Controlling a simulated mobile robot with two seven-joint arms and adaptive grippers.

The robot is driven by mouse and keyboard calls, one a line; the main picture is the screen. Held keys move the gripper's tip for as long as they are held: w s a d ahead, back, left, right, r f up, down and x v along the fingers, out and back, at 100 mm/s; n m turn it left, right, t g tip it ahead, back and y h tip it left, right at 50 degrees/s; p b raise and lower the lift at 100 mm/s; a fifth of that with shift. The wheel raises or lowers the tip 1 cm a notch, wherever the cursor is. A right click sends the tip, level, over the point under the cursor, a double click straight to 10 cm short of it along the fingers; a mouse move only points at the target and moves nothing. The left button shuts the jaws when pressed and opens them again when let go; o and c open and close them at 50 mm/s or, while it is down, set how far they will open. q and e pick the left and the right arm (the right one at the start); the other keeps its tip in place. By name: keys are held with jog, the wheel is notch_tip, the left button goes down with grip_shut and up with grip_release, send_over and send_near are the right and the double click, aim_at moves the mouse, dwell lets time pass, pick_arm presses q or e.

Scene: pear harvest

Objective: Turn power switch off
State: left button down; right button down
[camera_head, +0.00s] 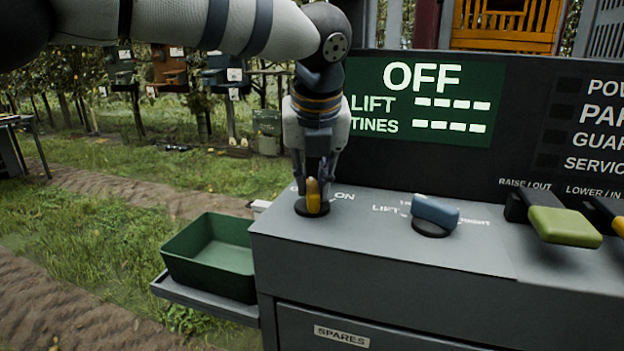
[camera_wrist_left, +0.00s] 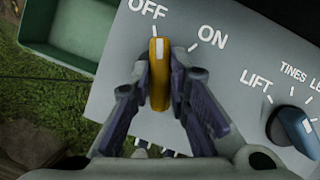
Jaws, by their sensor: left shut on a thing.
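The yellow power switch (camera_head: 313,197) is a knob on a round dark base at the left of the grey console top. In the left wrist view the yellow switch (camera_wrist_left: 159,75) has its white mark pointing at the OFF label (camera_wrist_left: 147,9), with the ON label (camera_wrist_left: 213,33) to the right. My left gripper (camera_head: 317,178) comes down from above, shut on the switch, one finger on each side. It also shows in the left wrist view (camera_wrist_left: 160,80). The green display (camera_head: 425,105) reads OFF at the top. My right gripper is not in view.
A blue lift selector knob (camera_head: 435,210) stands right of the switch. A lever with a green handle (camera_head: 563,226) juts out farther right. A green bin (camera_head: 212,257) sits on a side shelf at the console's left. Grass lies beyond.

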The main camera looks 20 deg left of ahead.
pick_arm(q)
jog(key=shift+n, duration=0.6)
jog(key=shift+y, duration=0.3)
jog(key=c, duration=1.5)
grip_release()
jog(key=shift+g, duration=0.3)
jog(key=v, duration=1.2)
